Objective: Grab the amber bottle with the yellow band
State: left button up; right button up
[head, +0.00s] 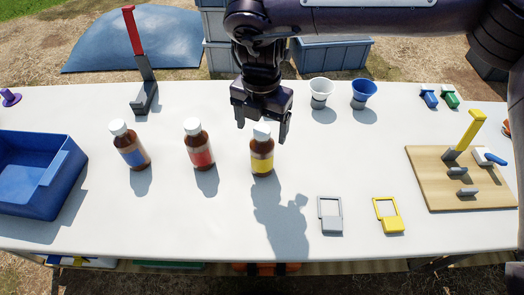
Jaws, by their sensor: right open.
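The amber bottle with the yellow band (262,163) stands upright on the white table, with a white cap. My right gripper (263,133) is open, pointing down, with its fingers on either side of the cap, above or around it; I cannot tell the exact height. Its shadow falls on the table in front of the bottle. Two similar amber bottles stand to the left, one with a red band (199,156) and one with a blue band (131,157). My left gripper is not in view.
A blue bin (72,168) is at the left. White and blue cups (321,90) stand behind at right. Grey and yellow padlock-like pieces (389,220) lie in front at right. A wooden board (430,180) with a yellow lever is at far right. The front middle of the table is clear.

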aim_at(262, 153)
notch_tip(262, 153, down, 4)
jog(key=shift+d+f, duration=0.1)
jog(key=shift+f, duration=0.05)
jog(key=c, duration=1.5)
jog(key=shift+c, duration=0.9)
